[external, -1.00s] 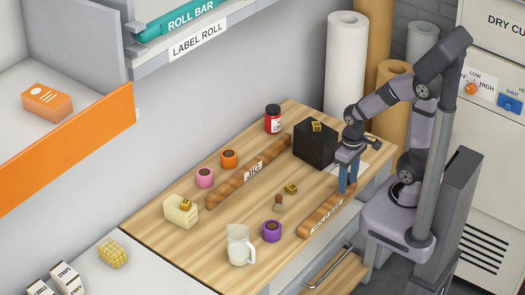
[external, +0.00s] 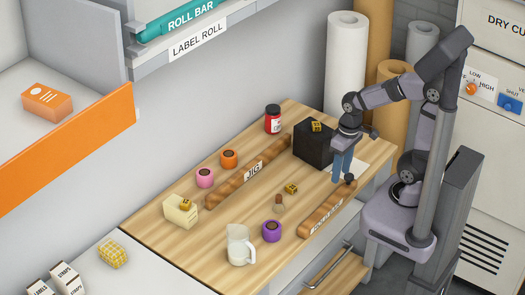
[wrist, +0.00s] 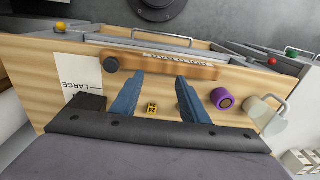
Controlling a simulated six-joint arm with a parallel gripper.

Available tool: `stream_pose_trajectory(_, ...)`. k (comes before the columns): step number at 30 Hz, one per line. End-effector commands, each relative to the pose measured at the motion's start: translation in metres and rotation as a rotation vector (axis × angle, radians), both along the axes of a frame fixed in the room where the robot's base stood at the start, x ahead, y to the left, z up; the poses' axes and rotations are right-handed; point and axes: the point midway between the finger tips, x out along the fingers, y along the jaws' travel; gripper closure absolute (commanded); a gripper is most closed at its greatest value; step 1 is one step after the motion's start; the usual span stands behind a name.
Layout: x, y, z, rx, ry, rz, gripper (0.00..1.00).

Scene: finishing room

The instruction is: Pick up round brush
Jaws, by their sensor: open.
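A small upright item with a tan body and a narrow neck (external: 279,204), which looks like the round brush, stands on the wooden bench between the purple pot and a small yellow block. I cannot make it out in the wrist view; the right finger may hide it. My gripper (external: 343,162) is open and empty, pointing down above the bench beside the black box, well to the upper right of that item. In the wrist view my gripper's blue fingers (wrist: 160,88) stand apart with the yellow block (wrist: 152,108) seen between them.
A wooden bar (external: 326,210) with a dark round knob (external: 350,179) lies near the front edge. A black box (external: 314,144), a JIG bar (external: 250,170), a purple pot (external: 271,231) and a pitcher (external: 241,246) also stand around. The bench's middle has bare room.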

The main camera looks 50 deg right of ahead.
Motion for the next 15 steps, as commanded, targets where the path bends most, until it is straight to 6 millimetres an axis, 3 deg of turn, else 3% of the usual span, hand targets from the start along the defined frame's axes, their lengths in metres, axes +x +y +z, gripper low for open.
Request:
stream_pose_trajectory(8, 0.058, 0.072, 0.0, 0.149, -0.165, 0.003, 0.59)
stream_pose_trajectory(15, 0.124, 0.158, 0.004, 0.288, -0.387, -0.088, 0.59)
